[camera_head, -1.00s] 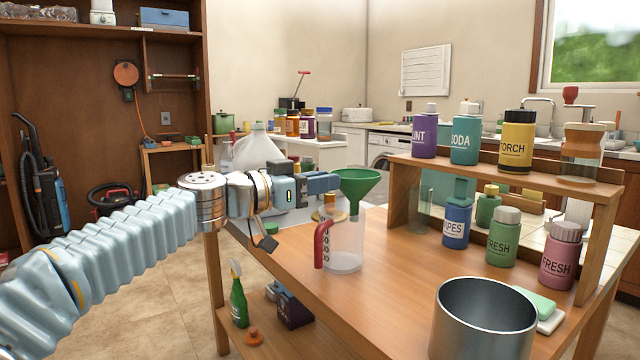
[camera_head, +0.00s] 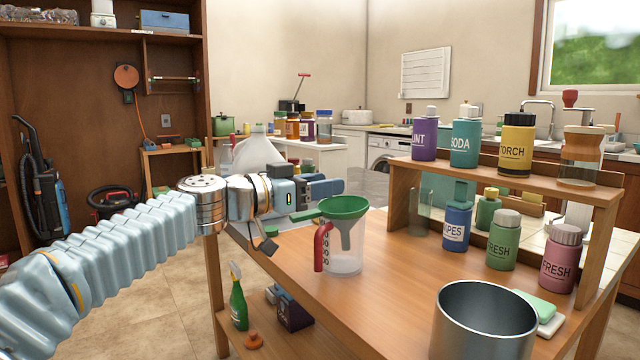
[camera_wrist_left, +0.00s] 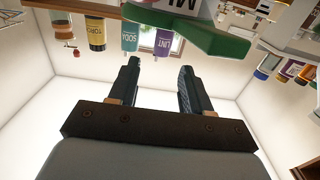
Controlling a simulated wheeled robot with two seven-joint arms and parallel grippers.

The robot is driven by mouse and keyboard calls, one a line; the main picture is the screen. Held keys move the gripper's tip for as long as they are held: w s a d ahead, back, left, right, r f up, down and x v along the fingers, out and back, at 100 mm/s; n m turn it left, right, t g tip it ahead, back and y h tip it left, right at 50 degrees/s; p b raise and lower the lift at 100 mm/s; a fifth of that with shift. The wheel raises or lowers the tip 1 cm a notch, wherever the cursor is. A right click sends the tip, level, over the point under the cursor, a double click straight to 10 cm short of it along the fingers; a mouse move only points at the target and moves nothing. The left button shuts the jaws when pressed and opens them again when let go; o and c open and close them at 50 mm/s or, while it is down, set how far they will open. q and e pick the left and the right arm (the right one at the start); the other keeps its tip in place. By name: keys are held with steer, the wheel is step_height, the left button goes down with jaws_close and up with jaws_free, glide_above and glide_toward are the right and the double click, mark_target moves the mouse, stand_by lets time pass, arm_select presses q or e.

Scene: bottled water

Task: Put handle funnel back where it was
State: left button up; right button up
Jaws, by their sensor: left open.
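The green handle funnel (camera_head: 344,206) sits in the mouth of a clear measuring jug (camera_head: 343,262) with a red handle. Its cone hangs inside the jug, and its handle points left over the rim. The jug stands upright on the wooden table (camera_head: 385,300). My left gripper (camera_head: 328,187) is just above and behind the funnel, open and empty. In the left wrist view, the open fingers (camera_wrist_left: 159,66) have clear space between them, and the green funnel (camera_wrist_left: 192,36) is beyond their tips, apart from them. My right gripper is not in view.
A metal pot (camera_head: 484,320) stands at the table's front right. A wooden shelf (camera_head: 505,180) with several bottles on and under it stands on the right. A large white jug (camera_head: 258,152) is behind my left wrist. The table between measuring jug and pot is clear.

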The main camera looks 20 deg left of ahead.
arm_select(q)
steer(key=b+v, duration=0.3)
steer(key=v, duration=0.9)
steer(key=shift+r, duration=0.3)
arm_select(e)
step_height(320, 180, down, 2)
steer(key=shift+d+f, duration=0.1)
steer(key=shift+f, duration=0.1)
